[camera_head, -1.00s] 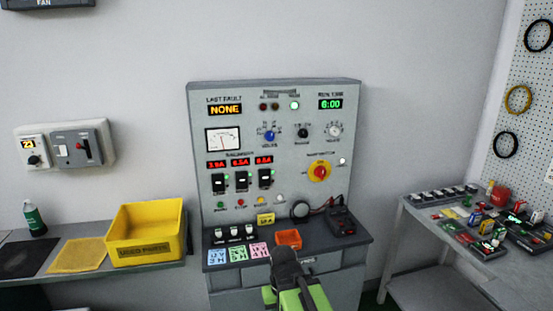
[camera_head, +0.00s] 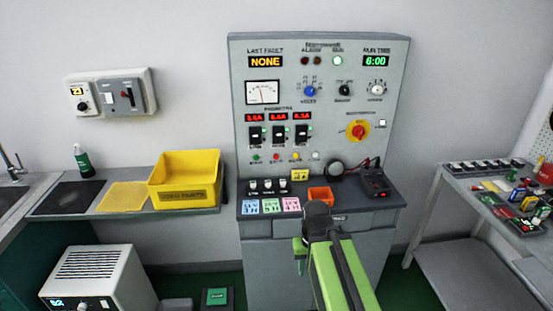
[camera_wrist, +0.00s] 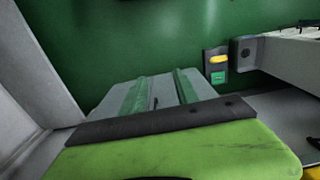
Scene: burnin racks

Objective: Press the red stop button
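A grey upright test panel (camera_head: 385,75) stands on a bench against the wall in the head view. A small red button (camera_head: 277,157) sits in a row under the black switches, between a green button (camera_head: 256,157) and a yellow one (camera_head: 296,156). A larger red knob on a yellow round plate (camera_head: 358,130) is on the panel's right side. My green arm reaches up in front of the bench, below the panel and apart from the buttons. No button shows in the wrist view.
An orange tray (camera_head: 320,195), coloured cards (camera_head: 271,206) and a black meter (camera_head: 376,184) lie on the bench. A yellow bin (camera_head: 185,180) stands on the left shelf. A cluttered table (camera_head: 478,190) is at right. The panel's face is unobstructed.

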